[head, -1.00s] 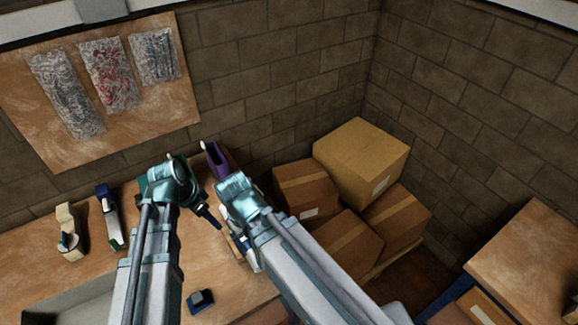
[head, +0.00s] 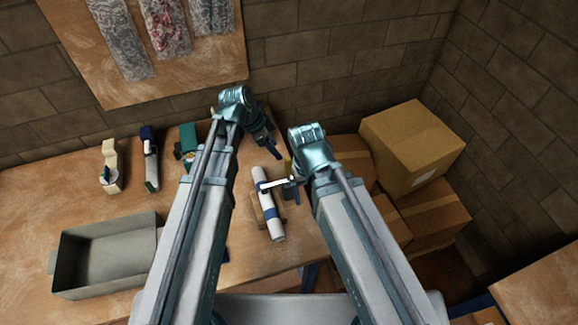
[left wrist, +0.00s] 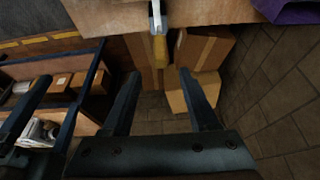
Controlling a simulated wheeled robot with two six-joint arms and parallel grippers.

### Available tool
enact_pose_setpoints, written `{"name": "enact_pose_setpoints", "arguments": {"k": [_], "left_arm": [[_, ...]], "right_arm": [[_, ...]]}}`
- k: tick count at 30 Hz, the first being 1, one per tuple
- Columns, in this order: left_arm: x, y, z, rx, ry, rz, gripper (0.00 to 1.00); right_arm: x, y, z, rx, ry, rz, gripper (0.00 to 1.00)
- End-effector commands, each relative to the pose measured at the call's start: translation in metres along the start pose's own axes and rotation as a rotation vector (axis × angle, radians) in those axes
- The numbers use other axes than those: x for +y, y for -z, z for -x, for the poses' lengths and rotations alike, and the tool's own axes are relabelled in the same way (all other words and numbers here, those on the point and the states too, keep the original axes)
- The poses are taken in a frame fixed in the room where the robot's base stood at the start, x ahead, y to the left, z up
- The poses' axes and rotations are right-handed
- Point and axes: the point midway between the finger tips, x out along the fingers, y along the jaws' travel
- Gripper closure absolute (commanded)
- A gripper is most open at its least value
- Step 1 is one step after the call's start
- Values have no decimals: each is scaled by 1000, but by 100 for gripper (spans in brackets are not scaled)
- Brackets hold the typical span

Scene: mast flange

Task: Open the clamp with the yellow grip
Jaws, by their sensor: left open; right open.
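A white tube with blue bands (head: 266,205) lies at the right end of the workbench (head: 180,200). A pale metal lever (head: 276,184) reaches from it toward my right gripper. The clamp's yellow grip (head: 288,165) shows as a small patch between my grippers. In the left wrist view the yellow grip (left wrist: 160,48) hangs past the bench edge, ahead of and between my open left fingers (left wrist: 160,76), apart from them. In the head view my left gripper (head: 274,152) is above and left of the grip. My right gripper (head: 292,193) is open, just below it, partly hidden; contact with the lever is unclear.
A grey open bin (head: 105,228) sits on the bench at left. Tape dispensers (head: 111,168) stand along the back. Cardboard boxes (head: 410,148) are stacked right of the bench. A brick wall (head: 340,50) rises behind. A purple object (left wrist: 296,12) shows in the left wrist view.

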Motion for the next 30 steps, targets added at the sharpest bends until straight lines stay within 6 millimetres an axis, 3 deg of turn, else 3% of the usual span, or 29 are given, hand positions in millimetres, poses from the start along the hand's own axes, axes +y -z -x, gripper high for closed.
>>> {"name": "enact_pose_setpoints", "arguments": {"k": [1, 21, 30], "left_arm": [[0, -2, -12, 0, 0, -1, 40], [0, -2, -110, -1, 0, -1, 40], [0, 0, -120, -1, 0, 1, 40]], "right_arm": [[-1, 1, -12, 0, 0, 1, 16], [-9, 6, -102, 0, -3, 12, 16], [-10, 6, -110, 0, -3, 11, 16]]}}
